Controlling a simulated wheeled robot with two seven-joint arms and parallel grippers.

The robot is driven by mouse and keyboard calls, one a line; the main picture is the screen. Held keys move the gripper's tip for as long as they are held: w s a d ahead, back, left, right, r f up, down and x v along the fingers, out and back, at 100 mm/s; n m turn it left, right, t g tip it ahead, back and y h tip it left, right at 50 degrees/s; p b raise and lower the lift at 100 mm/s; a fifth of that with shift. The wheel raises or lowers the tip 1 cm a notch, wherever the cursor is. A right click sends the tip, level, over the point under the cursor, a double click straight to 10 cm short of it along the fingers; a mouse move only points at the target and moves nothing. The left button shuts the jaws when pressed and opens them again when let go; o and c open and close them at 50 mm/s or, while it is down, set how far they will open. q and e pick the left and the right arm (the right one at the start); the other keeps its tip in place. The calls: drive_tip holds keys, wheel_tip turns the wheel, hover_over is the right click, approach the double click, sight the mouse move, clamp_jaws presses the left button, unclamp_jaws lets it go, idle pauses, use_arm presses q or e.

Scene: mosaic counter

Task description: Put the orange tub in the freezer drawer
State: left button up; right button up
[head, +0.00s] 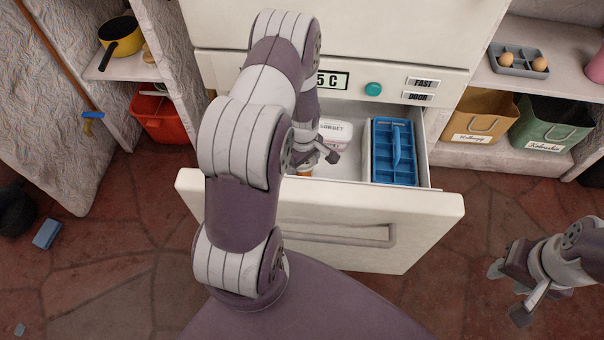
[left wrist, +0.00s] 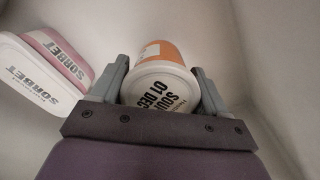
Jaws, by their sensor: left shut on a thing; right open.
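The orange tub (left wrist: 166,52) has a white lid with dark lettering. It is between the fingers of my left gripper (left wrist: 163,82), which is shut on it. In the head view my left gripper (head: 322,153) is inside the open freezer drawer (head: 320,205), and only a small orange part of the tub (head: 305,170) shows below it. My left arm hides the drawer's left part. I cannot tell whether the tub touches the drawer floor. My right gripper (head: 508,292) is open and empty, outside the drawer at the right.
In the drawer, sorbet tubs (left wrist: 45,70) lie beside the orange tub, and a blue ice tray (head: 393,150) stands at the right. A red bin (head: 163,118) is at left. Brown (head: 480,115) and green (head: 548,122) bins sit at right, under an egg tray (head: 518,61).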

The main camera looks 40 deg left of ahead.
sight(303, 173)
use_arm(q)
wheel_tip(303, 173, down, 4)
drive_tip(key=shift+b, duration=0.8)
drive_tip(key=shift+r, duration=0.15)
drive_tip(key=o, duration=1.2)
drive_tip(key=r+p, duration=0.2)
drive_tip(key=r, duration=0.4)
drive_tip(key=r+p, duration=0.3)
drive_tip(key=r, duration=0.3)
drive_tip(key=shift+d+r+p, duration=0.2)
drive_tip(key=shift+r+p, duration=0.1)
drive_tip(key=s+d+r+m, duration=0.3)
drive_tip(key=d+r+m, duration=0.1)
drive_tip(key=r+m, duration=0.1)
drive_tip(key=s+d+r+m+t, duration=0.1)
drive_tip(key=s+d+r+m, duration=0.2)
drive_tip(key=d+r+m, duration=0.1)
drive_tip(key=s+d+r+m, duration=0.3)
drive_tip(key=d+r+m, duration=0.1)
drive_tip(key=r+m, duration=0.2)
drive_tip(key=shift+s+d+r+m, duration=0.15)
drive_tip(key=shift+d+r+m, duration=0.1)
drive_tip(key=shift+r+m, duration=0.25)
